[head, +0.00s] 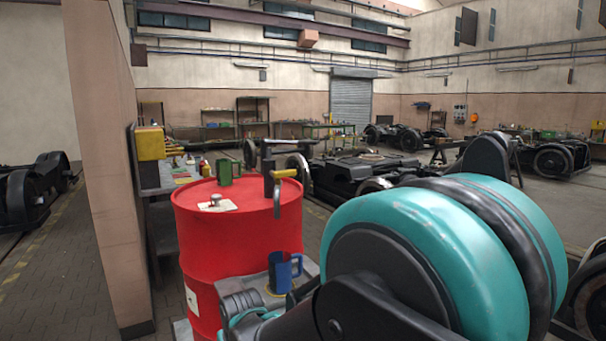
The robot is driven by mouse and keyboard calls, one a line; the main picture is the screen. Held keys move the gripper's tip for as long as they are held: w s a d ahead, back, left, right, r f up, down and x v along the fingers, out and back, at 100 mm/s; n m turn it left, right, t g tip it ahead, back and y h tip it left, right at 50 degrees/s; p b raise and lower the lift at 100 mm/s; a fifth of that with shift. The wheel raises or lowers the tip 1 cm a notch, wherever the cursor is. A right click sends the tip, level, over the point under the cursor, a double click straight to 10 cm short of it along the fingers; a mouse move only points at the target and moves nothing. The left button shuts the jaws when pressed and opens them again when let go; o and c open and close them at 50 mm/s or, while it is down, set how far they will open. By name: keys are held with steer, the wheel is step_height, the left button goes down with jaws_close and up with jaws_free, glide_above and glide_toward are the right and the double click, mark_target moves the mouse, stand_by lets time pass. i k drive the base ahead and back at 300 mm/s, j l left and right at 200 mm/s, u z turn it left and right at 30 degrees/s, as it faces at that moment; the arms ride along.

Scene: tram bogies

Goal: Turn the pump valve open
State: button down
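A dark hand pump (268,170) stands on top of a red drum (235,240). It has a long bar at its upper right and a spout that hangs down over the drum's right side. A small yellow handle (285,174), which looks like the pump valve, lies roughly level at the spout. A blue mug (281,272) stands below the spout on a grey surface beside the drum. My teal and black arm fills the lower right foreground, apart from the pump. I cannot make out my gripper's fingers in this view.
A green mug (224,172) and a small item on a white paper (217,205) sit on the drum lid. A workbench (150,178) with a yellow box (150,143) stands behind left, by a pillar (105,150). Dark bogies (365,170) stand behind.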

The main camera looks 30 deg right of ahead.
mark_target(278, 175)
steer(key=l, duration=1.8)
steer(key=k+z, duration=0.05)
